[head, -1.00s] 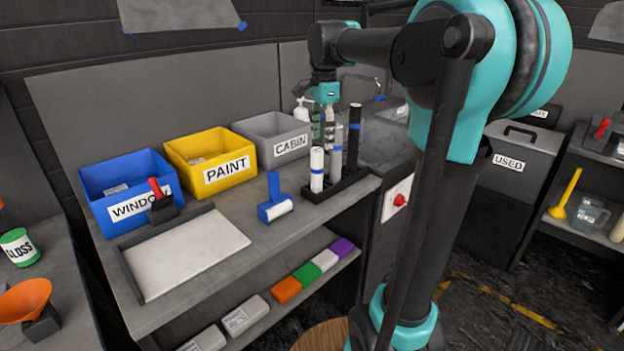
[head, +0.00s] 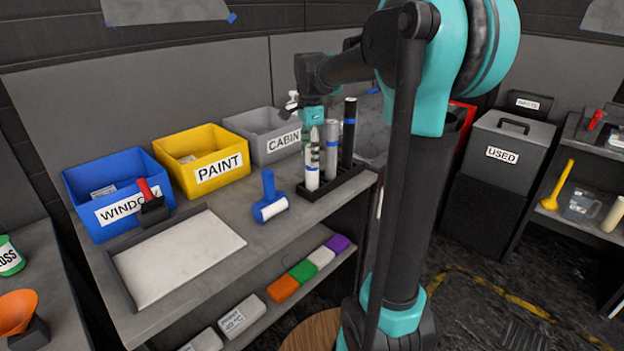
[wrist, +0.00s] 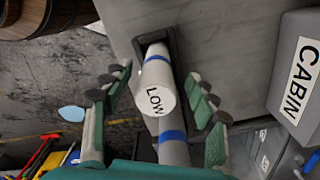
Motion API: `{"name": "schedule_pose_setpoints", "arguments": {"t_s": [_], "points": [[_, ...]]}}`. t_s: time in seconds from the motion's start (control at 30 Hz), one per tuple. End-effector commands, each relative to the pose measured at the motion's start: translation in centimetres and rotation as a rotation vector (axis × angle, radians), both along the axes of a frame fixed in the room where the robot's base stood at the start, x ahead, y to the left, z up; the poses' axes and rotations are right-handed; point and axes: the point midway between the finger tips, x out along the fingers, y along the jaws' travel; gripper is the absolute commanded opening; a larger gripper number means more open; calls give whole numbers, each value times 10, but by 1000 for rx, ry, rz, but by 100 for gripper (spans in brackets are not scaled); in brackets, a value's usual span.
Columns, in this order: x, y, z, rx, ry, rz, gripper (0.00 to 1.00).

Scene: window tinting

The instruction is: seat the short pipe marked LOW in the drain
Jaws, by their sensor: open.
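The short pipe marked LOW (wrist: 155,80) is white with a blue band. It stands upright in a black rack (head: 343,188), leftmost of three, and also shows in the head view (head: 312,178). My gripper (head: 314,145) is open and empty just above it, pointing down. In the wrist view the fingers (wrist: 158,98) lie apart on either side of the LOW end, with gaps to both. A grey pipe (head: 331,135) and a taller black pipe (head: 349,125), both blue-banded, stand beside it in the rack. I cannot make out the drain in either view.
Blue WINDOW (head: 118,208), yellow PAINT (head: 215,172) and grey CABIN (head: 270,147) bins line the bench back. A white board (head: 175,260) lies at the front left. The USED bin (head: 503,153) stands right, beyond my arm.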

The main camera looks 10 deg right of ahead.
Motion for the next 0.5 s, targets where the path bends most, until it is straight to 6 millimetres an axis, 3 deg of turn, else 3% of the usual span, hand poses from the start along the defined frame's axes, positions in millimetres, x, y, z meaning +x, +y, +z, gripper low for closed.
{"name": "schedule_pose_setpoints", "arguments": {"t_s": [0.2,0.5], "points": [[0,-1,-13,0,0,0,58],[-1,-5,-53,0,0,0,58]]}}
